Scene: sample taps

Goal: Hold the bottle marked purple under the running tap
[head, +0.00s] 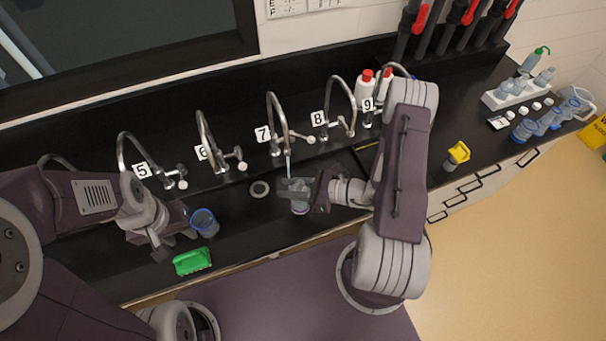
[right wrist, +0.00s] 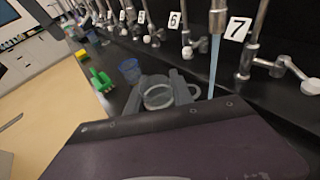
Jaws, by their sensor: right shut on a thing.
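My right gripper (head: 296,188) is shut on a clear bottle (head: 300,208), held upright in front of tap 7 (head: 277,125). A thin stream of water (head: 289,166) runs from tap 7. In the right wrist view the bottle's open mouth (right wrist: 158,96) shows between the fingers. There the stream (right wrist: 213,65) comes down to the right of the mouth, apart from it in the picture. I cannot make out a purple mark on the bottle. My left gripper (head: 161,250) is near a blue cup (head: 204,223); its jaws are too unclear to read.
A green rack (head: 192,261) lies near the counter's front edge. A grey ring (head: 260,189) lies left of the bottle. Taps 5 (head: 125,150), 6 (head: 203,133) and 8 (head: 333,100) stand along the back. A yellow-topped item (head: 458,152) stands further right.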

